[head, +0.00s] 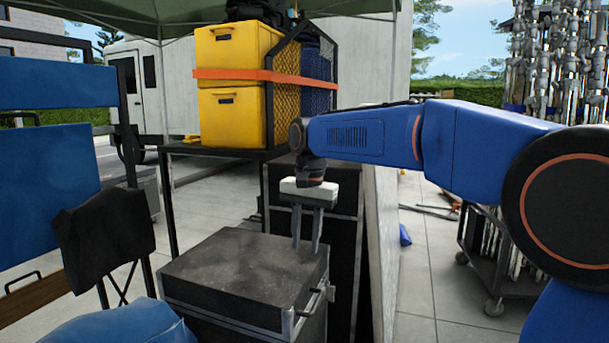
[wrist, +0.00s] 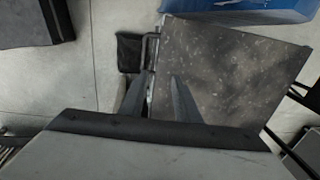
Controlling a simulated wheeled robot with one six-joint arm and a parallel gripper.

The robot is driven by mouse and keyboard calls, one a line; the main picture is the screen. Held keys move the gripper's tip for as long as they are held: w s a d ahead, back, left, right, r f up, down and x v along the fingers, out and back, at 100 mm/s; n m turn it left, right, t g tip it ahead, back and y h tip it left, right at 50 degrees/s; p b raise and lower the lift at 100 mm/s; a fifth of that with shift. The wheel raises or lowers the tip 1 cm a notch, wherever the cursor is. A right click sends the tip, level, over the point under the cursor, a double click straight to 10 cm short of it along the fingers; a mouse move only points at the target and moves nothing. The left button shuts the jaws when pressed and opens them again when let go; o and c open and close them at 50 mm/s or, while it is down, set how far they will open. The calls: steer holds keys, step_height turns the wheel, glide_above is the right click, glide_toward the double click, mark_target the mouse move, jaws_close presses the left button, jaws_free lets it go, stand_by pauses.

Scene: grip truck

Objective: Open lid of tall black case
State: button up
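A black case (head: 235,275) with metal edges stands in the front middle of the head view. Its dark, scuffed top lies flat and looks closed, and a handle (head: 318,300) is on its right side. In the wrist view, the case top (wrist: 235,70) fills the right half, with the handle (wrist: 150,55) along its left edge. A taller black case (head: 345,235) stands behind, partly hidden by my arm and gripper. My gripper (head: 306,249) points down near the front case's far right corner. Its fingers (wrist: 157,85) are apart and empty; whether they touch the case is unclear.
Yellow bins (head: 230,90) sit strapped on a black rack behind. A blue folded thing (head: 125,325) lies close to the front case; a black bag (head: 103,235) hangs at left. A pale panel (head: 385,250) stands right of the cases. A cart (head: 500,265) stands farther right, with open floor between.

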step_height(320, 180, up, 17)
steer(key=shift+a, duration=0.15)
stand_by(2.3)
steer(key=shift+f, duration=0.15)
stand_by(0.3)
steer(key=y, duration=0.1)
glide_toward(318, 299)
steer(key=shift+t, duration=0.3)
steer(key=f, duration=0.5)
steer(key=a+f, duration=0.1)
steer(key=f, duration=0.1)
steer(key=shift+f, duration=0.25)
jaws_close()
